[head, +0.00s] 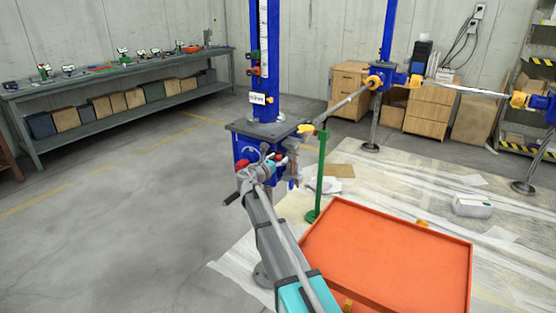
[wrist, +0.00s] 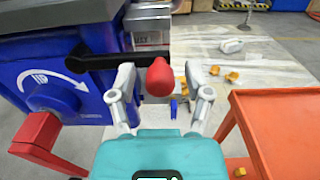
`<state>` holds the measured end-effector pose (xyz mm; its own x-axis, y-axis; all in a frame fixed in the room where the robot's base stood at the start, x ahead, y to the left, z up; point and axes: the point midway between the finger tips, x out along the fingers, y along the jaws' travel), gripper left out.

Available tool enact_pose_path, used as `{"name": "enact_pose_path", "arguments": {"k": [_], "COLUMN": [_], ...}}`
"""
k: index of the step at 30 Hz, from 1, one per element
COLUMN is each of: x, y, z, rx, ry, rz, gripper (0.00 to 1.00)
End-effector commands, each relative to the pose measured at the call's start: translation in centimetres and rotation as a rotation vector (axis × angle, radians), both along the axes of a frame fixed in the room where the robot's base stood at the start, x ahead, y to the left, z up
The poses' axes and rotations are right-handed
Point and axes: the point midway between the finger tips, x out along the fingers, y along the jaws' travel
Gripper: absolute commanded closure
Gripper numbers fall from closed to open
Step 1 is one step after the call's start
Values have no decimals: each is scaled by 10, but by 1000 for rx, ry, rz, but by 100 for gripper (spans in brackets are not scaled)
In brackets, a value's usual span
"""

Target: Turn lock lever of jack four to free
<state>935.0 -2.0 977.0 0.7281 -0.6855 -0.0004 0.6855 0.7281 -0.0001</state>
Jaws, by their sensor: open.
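A blue jack housing (wrist: 40,75) with a white curved arrow fills the left of the wrist view. A black lever (wrist: 95,61) reaches right from it and ends in a red knob (wrist: 159,78). My gripper (wrist: 160,82) is open, with one finger on each side of the red knob and gaps showing between. In the head view my gripper (head: 262,174) is at the front of the blue jack (head: 245,149), partly hiding the levers. The small label (head: 258,98) on its column is too small to read surely.
A red arm (wrist: 37,140) sticks out at lower left in the wrist view, near my gripper. An orange tray (head: 390,255) stands to the right. A green post (head: 320,175) stands close behind my arm. The floor at left is clear.

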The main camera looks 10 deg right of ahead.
Motion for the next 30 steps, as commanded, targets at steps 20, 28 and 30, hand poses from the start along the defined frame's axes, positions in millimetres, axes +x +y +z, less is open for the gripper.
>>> {"name": "enact_pose_path", "arguments": {"k": [20, 28, 30], "x": [0, 0, 0], "y": [0, -2, -3], "z": [0, 0, -1], "rx": [0, 1, 5], "ry": [0, -1, -5], "rz": [0, -2, -4], "gripper": [100, 100, 100]}}
